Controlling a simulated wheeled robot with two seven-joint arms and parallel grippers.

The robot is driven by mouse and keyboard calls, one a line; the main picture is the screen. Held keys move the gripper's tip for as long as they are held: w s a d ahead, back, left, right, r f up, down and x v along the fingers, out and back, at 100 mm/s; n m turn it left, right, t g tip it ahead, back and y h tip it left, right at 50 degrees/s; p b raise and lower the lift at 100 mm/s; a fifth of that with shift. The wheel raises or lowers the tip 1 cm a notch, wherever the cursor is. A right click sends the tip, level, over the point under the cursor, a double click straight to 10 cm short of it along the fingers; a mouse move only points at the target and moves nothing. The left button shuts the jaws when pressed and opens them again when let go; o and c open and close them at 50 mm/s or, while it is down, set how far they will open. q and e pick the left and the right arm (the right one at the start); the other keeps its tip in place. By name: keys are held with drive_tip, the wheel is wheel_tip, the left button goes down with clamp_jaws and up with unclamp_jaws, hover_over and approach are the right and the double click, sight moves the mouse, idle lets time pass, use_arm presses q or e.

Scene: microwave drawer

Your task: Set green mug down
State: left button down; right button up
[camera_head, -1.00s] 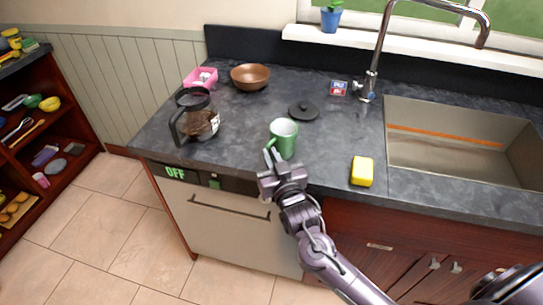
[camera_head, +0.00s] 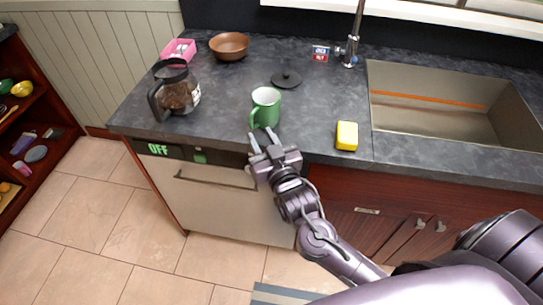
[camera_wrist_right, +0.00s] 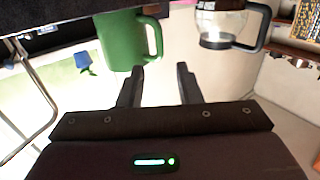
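The green mug (camera_head: 266,106) stands upright on the dark countertop (camera_head: 225,112), near its front edge, with its handle toward the front left. My right gripper (camera_head: 262,139) is just in front of the mug and appears apart from it. Its two fingers are spread with nothing between them. In the right wrist view the green mug (camera_wrist_right: 122,40) and its handle show beyond the open fingers (camera_wrist_right: 158,88), upside down in that picture. My left gripper does not show.
A coffee pot (camera_head: 178,90) stands left of the mug. A black lid (camera_head: 286,79) lies behind it, and a yellow sponge (camera_head: 347,136) is to the right. A brown bowl (camera_head: 229,46) and pink box (camera_head: 178,51) are at the back left. The sink (camera_head: 440,115) is right.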

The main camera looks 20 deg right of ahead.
drive_tip(key=s+b, duration=0.1)
drive_tip(key=s, duration=0.6)
drive_tip(key=s+d+f+n+g, duration=0.1)
drive_tip(key=s+f+g, duration=0.15)
drive_tip(key=f, duration=1.05)
drive_tip(key=s+d+f+n+g, duration=0.1)
drive_tip(key=s+f+g, duration=0.15)
drive_tip(key=f, duration=0.95)
drive_tip(key=s+d+f+n+g, duration=0.1)
drive_tip(key=s+d+f+g, duration=0.15)
drive_tip(key=f, duration=1.05)
drive_tip(key=s+f+g, duration=0.4)
drive_tip(key=s+f, duration=0.6)
drive_tip(key=s, duration=0.3)
drive_tip(key=s+f+g, duration=0.5)
drive_tip(key=s+f, duration=0.4)
drive_tip(key=s, duration=0.5)
drive_tip(key=shift+f, duration=0.4)
drive_tip(key=shift+s+d+g, duration=0.1)
drive_tip(key=shift+s+g, duration=0.1)
drive_tip(key=shift+g, duration=0.05)
